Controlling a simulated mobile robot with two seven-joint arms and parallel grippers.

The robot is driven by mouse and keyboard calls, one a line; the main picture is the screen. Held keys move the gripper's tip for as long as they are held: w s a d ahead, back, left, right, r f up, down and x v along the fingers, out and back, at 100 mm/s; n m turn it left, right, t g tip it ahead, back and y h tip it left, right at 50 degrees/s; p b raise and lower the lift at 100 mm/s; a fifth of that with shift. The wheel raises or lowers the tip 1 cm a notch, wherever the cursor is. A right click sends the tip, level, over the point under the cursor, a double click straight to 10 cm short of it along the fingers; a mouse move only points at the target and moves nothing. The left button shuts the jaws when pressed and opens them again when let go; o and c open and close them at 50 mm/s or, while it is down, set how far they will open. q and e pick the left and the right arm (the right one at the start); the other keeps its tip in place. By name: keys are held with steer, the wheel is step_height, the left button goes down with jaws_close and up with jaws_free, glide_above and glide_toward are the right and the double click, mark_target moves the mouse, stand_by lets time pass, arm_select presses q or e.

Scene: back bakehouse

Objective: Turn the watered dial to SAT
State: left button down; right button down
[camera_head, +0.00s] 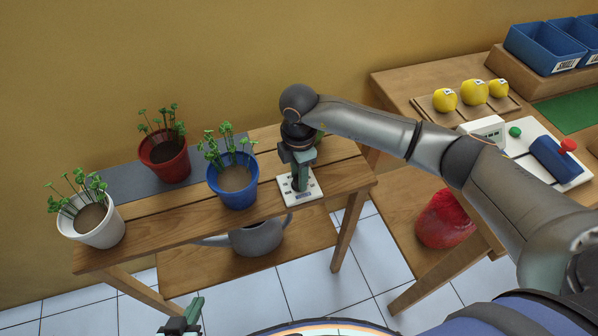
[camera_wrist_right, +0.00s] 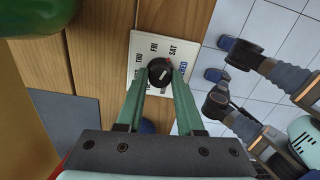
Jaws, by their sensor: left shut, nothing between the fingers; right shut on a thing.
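The watered dial is a black round knob (camera_wrist_right: 160,72) on a white plate (camera_head: 312,188) at the right end of the wooden plant bench. In the right wrist view the plate carries day names, with FRI and SAT along its top. A small red mark shows at the knob's upper right, on the SAT side. The knob's pale line is too small to read surely. My right gripper (camera_wrist_right: 163,84) points down and is shut on the knob; in the head view it hides the knob. My left gripper (camera_head: 182,322) is shut and empty, low at the bottom edge, away from the bench.
White (camera_head: 98,226), blue (camera_head: 233,186) and red (camera_head: 164,158) plant pots stand left of the dial. A green pot (camera_wrist_right: 36,14) stands close to it. A grey watering can (camera_head: 257,238) sits on the lower shelf. Lemons (camera_head: 474,91) are on the right-hand table.

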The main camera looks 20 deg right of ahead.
stand_by(0.3)
steer(key=c, duration=0.5)
jaws_free()
steer(key=shift+c, duration=0.2)
steer(key=shift+r, duration=0.1)
step_height(320, 180, up, 12)
steer(key=shift+r, duration=0.2)
